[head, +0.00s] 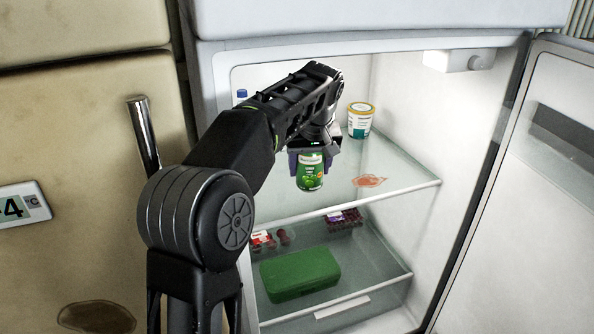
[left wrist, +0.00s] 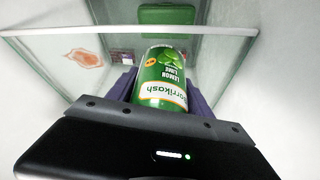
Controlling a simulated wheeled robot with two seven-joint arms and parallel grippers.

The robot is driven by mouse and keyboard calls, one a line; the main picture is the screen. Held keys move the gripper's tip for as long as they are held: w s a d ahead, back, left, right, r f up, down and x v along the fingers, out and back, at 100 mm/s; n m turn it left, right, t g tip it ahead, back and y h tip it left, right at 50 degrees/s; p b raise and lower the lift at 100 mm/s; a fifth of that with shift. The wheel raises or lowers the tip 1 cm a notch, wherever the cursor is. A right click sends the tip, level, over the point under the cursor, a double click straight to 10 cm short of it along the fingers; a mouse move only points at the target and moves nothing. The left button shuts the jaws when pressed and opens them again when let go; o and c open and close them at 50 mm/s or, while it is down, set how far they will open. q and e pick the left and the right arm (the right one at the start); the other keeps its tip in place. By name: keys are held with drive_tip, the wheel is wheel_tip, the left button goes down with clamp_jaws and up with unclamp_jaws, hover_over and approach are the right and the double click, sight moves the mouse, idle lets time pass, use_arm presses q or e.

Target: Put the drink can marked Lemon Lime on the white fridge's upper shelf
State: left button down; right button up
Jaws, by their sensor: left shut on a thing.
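The green Lemon Lime can (head: 310,176) is held between the purple-grey fingers of my left gripper (head: 314,165). In the left wrist view the can (left wrist: 164,78) shows its label, and the gripper (left wrist: 163,85) is shut around its sides. The can is inside the open white fridge (head: 440,120), over the glass upper shelf (head: 400,172). I cannot tell whether its base touches the shelf. My right gripper is not in view.
A white tub with a yellow lid (head: 360,122) stands behind and right of the can. A reddish stain (head: 369,181) marks the shelf. The lower shelf holds a green box (head: 300,275) and fruit packs (head: 343,220). The fridge door (head: 530,180) stands open at right.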

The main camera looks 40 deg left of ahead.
use_arm(q)
drive_tip(key=w+a+f, duration=0.2)
drive_tip(key=w+a, duration=0.3)
drive_tip(key=a, duration=0.2)
drive_tip(key=shift+a, duration=0.1)
drive_tip(key=shift+w+a+f+b, duration=0.1)
drive_tip(key=shift+f+b, duration=0.5)
drive_tip(key=shift+f, duration=0.65)
drive_tip(key=shift+a+f+b, duration=0.1)
drive_tip(key=shift+f+b, duration=0.45)
drive_tip(key=shift+f, duration=0.65)
drive_tip(key=shift+f, duration=0.1)
drive_tip(key=shift+c, duration=2.1)
unclamp_jaws()
drive_tip(key=shift+d, duration=0.1)
